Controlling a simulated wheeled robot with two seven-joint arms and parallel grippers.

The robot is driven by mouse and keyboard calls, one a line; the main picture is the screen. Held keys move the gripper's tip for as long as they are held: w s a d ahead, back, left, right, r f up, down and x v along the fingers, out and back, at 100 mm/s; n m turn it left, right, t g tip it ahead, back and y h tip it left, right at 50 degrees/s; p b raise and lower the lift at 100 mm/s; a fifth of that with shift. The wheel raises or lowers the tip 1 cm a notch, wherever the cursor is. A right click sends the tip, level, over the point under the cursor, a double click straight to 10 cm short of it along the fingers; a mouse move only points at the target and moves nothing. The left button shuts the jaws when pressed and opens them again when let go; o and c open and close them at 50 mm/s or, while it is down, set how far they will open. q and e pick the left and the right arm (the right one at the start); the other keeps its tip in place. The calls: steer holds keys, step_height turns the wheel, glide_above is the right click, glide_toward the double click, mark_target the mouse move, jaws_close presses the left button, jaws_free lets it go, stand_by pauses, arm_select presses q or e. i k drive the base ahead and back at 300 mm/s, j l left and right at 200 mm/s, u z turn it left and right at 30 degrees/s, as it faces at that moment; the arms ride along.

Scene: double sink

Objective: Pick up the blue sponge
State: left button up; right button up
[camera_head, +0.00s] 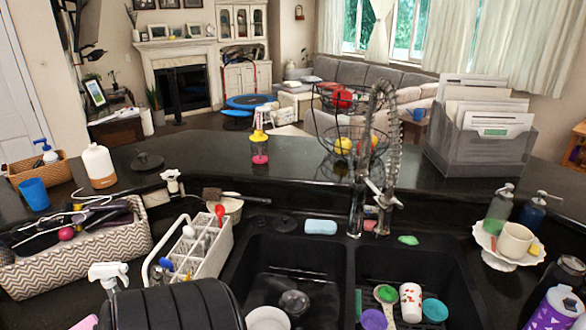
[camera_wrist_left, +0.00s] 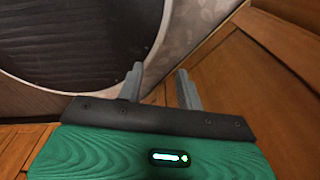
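The blue sponge (camera_head: 321,227) is a light blue rounded block. It lies flat on the dark ledge behind the left basin of the double sink (camera_head: 290,262), left of the faucet. Neither gripper shows in the head view. In the left wrist view, my left gripper (camera_wrist_left: 159,69) has its two grey fingers apart, with nothing between them. It faces a dark round panel and wooden surfaces, and no sponge shows there. My right gripper is in neither view.
The tall coiled faucet (camera_head: 357,205) stands right of the sponge. A white caddy (camera_head: 196,250) is to the left. Bowls and cups, including a purple one (camera_head: 373,319), sit in the basins. A cake stand (camera_head: 492,248) stands at right. The raised counter (camera_head: 240,160) runs behind.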

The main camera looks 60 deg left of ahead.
mark_target(313, 226)
steer(key=j+u, duration=0.1)
steer(key=u, duration=1.5)
steer(key=k+j, duration=0.05)
steer(key=j, duration=0.05)
